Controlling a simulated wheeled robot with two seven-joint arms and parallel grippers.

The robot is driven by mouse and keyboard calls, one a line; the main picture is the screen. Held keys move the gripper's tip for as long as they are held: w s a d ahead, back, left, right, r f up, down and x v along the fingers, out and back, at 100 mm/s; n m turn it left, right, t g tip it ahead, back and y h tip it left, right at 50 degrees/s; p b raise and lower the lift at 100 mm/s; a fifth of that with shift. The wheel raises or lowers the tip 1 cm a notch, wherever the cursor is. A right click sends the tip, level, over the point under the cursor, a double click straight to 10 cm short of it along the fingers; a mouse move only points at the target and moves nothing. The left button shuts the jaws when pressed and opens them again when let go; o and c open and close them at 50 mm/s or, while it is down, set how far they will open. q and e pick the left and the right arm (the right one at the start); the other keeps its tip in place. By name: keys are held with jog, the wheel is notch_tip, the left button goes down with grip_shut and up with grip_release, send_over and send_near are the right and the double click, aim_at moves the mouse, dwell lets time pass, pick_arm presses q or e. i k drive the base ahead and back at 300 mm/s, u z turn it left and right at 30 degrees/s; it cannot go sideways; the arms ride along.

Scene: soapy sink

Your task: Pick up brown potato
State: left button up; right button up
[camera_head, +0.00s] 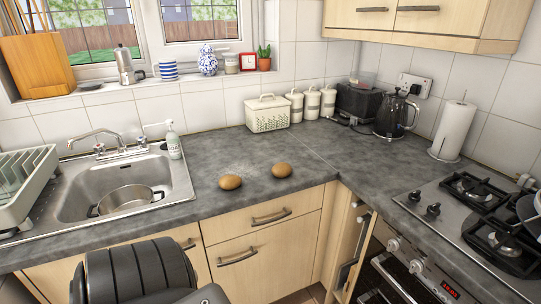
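Two brown potatoes lie apart on the grey worktop to the right of the sink. One brown potato (230,182) is near the front edge of the worktop. The other brown potato (282,170) lies a little further right and back. Nothing touches either potato. Neither of my grippers shows in the head view. A dark rounded part of my own body fills the lower left and hides some of the cupboard front.
A metal sink (85,200) with a pot (126,198) in it is at left, with a soap bottle (173,142) beside it. A patterned box (267,114) stands behind the potatoes. A gas hob (475,215) is at right. The worktop (325,160) around the potatoes is clear.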

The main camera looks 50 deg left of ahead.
aim_at(228, 181)
jog(key=i, duration=0.35)
jog(key=u, duration=2.65)
